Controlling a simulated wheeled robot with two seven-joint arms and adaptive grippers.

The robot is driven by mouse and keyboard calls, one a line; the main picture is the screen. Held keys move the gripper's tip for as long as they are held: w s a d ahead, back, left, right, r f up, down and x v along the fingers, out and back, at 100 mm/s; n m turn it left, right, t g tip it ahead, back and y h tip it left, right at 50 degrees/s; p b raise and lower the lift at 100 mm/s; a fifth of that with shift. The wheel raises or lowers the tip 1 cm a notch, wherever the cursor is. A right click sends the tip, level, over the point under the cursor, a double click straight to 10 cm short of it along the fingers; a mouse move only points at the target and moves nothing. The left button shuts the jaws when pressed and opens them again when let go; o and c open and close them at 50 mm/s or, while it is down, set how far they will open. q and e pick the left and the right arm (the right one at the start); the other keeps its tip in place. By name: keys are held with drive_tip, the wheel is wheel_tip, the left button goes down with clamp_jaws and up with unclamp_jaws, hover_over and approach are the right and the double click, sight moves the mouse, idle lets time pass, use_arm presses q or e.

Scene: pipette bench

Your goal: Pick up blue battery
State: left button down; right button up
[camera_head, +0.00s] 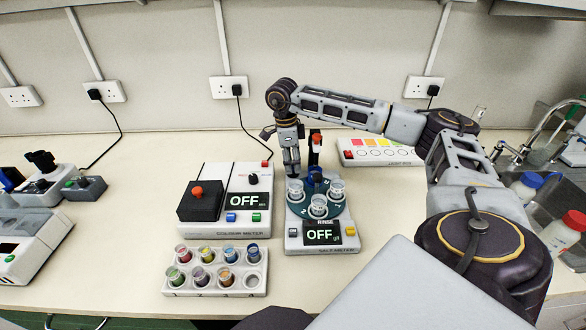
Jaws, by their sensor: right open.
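No thing in view shows clearly as a blue battery. A dark blue block (11,178) stands at the far left edge, partly cut off by the frame. A small dark blue piece (316,176) sits at the middle of the round teal holder on the salt meter (321,236); I cannot tell whether either is the battery. My right gripper (292,172) is open and empty. It points down just behind and left of the holder, and its fingers partly overlap the holder's back edge. My left gripper is out of view.
The colour meter (228,199) stands left of the salt meter. A white rack (214,285) of colored vials is in front. A light box (380,152) is behind right; bottles (562,232) and a sink are at far right. Bench front left of the rack is clear.

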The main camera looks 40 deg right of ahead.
clamp_jaws()
drive_tip(key=shift+r, duration=0.1)
wheel_tip(320, 180, up, 10)
idle(0.9)
idle(0.3)
